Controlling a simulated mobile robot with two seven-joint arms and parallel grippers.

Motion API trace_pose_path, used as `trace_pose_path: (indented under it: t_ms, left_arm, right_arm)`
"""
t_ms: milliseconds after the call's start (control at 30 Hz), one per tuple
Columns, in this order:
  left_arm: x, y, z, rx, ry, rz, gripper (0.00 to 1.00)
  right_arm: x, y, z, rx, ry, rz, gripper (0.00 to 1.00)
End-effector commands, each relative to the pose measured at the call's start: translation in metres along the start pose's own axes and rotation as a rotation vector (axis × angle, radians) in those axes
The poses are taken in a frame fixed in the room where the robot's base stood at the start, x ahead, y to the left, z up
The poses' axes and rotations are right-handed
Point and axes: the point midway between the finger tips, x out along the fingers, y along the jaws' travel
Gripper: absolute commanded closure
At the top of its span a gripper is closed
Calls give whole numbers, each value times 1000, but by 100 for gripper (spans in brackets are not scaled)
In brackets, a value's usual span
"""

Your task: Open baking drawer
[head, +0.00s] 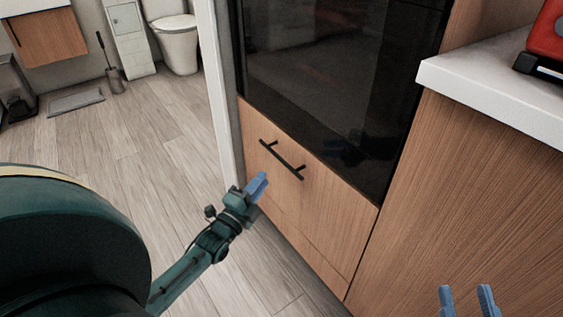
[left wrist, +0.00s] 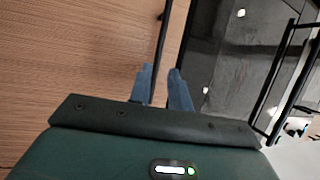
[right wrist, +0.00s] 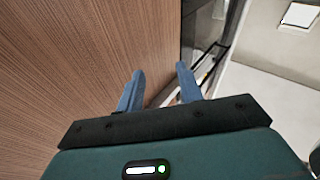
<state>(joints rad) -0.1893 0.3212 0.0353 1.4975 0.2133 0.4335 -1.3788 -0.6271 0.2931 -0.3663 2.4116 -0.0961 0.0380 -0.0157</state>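The baking drawer (head: 310,190) is a wood-fronted drawer below the dark oven, and its front looks flush with the cabinet. Its black bar handle (head: 282,160) runs along the upper part of the front. My left gripper (head: 260,182) is just below and in front of the handle, with no visible hold on it. In the left wrist view the blue fingertips (left wrist: 160,72) are a small gap apart, and the handle bar (left wrist: 162,42) lines up with that gap. My right gripper (head: 464,292) is open and empty at the lower right, by the wooden cabinet side (right wrist: 100,50).
The black oven (head: 330,80) sits above the drawer. A white counter (head: 490,85) with a red object (head: 545,40) juts out at the right. A white wall edge (head: 222,100) borders the left. The wooden floor (head: 130,150) is clear there.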

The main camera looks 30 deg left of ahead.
Motion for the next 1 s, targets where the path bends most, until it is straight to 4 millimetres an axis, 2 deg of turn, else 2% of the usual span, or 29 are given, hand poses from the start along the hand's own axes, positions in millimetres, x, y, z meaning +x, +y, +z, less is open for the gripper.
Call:
trace_pose_path:
  t_ms: [200,400,600,900,1000]
  left_arm:
    - [48,3,0,0,1,-4,81]
    - [81,3,0,-2,0,-1,81]
    - [96,2,0,-1,0,2,81]
    - [98,1,0,-1,0,2,81]
    - [98,1,0,-1,0,2,89]
  right_arm:
    - [0,-3,5,38,22,-9,64]
    - [2,-4,4,58,43,-17,64]
    - [6,-1,-5,37,90,-22,64]
    - [7,0,-8,32,99,-22,64]
    - [7,0,-8,32,99,-22,64]
